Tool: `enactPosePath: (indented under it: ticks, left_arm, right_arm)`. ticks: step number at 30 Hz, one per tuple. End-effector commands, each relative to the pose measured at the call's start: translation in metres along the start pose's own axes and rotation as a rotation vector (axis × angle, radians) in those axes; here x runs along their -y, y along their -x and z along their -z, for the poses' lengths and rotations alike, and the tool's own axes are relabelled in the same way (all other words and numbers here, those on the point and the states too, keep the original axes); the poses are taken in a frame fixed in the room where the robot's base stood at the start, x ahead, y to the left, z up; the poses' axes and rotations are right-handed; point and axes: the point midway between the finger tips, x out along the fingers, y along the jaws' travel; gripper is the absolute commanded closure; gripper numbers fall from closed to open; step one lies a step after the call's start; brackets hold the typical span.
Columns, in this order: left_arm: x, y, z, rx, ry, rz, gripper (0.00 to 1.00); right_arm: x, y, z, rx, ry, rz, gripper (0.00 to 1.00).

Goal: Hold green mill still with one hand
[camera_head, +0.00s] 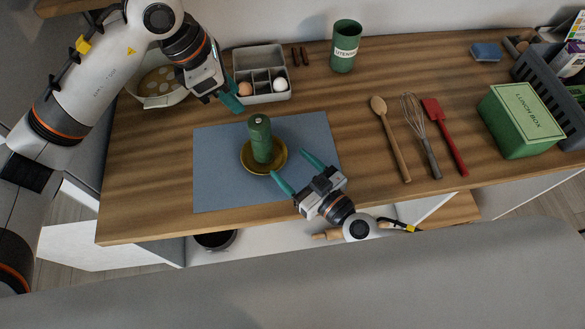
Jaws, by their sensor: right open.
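The green mill (260,139) stands upright on a small gold dish (248,164), which rests on a blue-grey mat (215,165). My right gripper (289,163) is open and empty. Its two teal fingers point toward the mill from the lower right, apart from it in the picture. My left gripper (234,104) hangs up and left of the mill, by the front left corner of the egg box. Its teal fingers overlap from this angle, so I cannot tell whether they are open or shut.
A grey divided box (263,98) holds a brown and a white egg. A green utensil pot (345,46) stands behind. A wooden spoon (391,140), whisk (421,135) and red spatula (445,137) lie right of the mat. A green lunch box (520,120) stands further right.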

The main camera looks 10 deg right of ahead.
Motion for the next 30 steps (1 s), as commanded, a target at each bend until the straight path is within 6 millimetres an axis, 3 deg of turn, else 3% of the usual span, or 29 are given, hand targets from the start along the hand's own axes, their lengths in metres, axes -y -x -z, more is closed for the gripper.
enactPosePath:
  ticks: [4, 8, 21, 30]
  left_arm:
    - [0.0, 0.0, 0.0, 0.0, 0.0, 0.0, 0.64]
    - [0.0, 0.0, 0.0, 0.0, 0.0, 0.0, 0.64]
    - [0.0, 0.0, 0.0, 0.0, 0.0, 0.0, 0.64]
    - [0.0, 0.0, 0.0, 0.0, 0.0, 0.0, 0.64]
  right_arm:
    - [-0.01, -0.004, -0.001, 0.008, 0.021, -0.018, 0.3]
    - [-0.01, -0.021, -0.001, 0.01, 0.022, -0.018, 0.3]
    - [-0.011, -0.1, -0.001, 0.008, 0.023, -0.018, 0.3]
    - [-0.011, -0.118, -0.001, 0.006, 0.021, -0.018, 0.3]
